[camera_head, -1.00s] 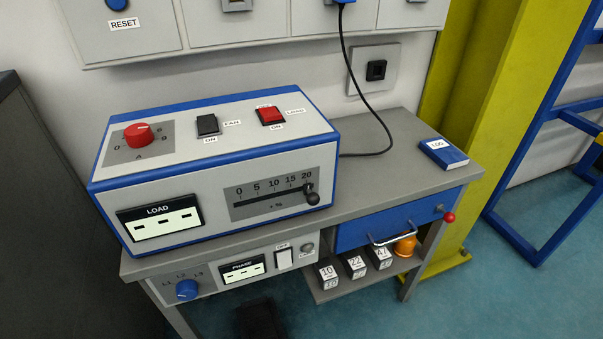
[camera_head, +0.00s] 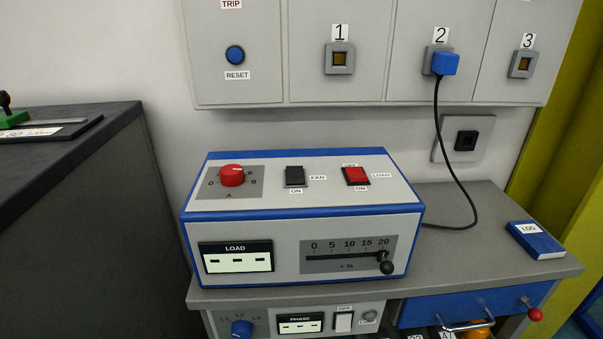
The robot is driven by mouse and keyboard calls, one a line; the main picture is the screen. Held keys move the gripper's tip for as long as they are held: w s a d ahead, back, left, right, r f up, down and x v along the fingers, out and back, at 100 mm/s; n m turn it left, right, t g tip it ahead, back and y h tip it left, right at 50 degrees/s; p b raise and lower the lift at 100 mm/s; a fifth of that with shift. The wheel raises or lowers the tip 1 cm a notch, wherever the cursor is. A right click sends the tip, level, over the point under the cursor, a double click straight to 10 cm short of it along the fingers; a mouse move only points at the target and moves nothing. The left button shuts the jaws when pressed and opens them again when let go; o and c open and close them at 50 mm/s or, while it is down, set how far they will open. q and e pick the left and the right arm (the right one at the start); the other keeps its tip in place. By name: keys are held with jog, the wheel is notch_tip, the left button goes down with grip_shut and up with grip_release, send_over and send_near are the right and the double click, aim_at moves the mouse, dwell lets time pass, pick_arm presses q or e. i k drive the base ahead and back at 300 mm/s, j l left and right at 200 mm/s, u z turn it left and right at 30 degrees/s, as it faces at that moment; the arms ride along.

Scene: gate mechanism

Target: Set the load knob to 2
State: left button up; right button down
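The load knob is most likely the red round knob (camera_head: 232,175) on top of the grey and blue load box (camera_head: 300,238). Its scale shows 0 at left, 6 and 9 at right, and A in front; its white pointer mark faces toward the 6 side. The LOAD display (camera_head: 236,257) on the box front shows dashes. A black FAN switch (camera_head: 295,176) and a red LOAD switch (camera_head: 356,176) sit right of the knob. A black slider knob (camera_head: 387,267) stands near 20 on the % scale. Neither gripper is in view.
The box stands on a grey bench (camera_head: 480,215) with a blue LOG book (camera_head: 535,239) at right. A blue plug (camera_head: 444,64) sits in socket 2, its black cable hanging to the bench. A dark cabinet (camera_head: 90,200) stands at left. A blue PHASE knob (camera_head: 242,328) is below.

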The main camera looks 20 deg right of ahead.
aim_at(232, 175)
jog(key=k+l+u, duration=0.1)
jog(key=l+u, duration=0.2)
jog(key=k+l+u, duration=0.1)
jog(key=l+u, duration=0.25)
jog(key=k+l+u, duration=0.3)
jog(key=l, duration=0.15)
jog(key=l+u, duration=0.35)
jog(key=k+j, duration=0.05)
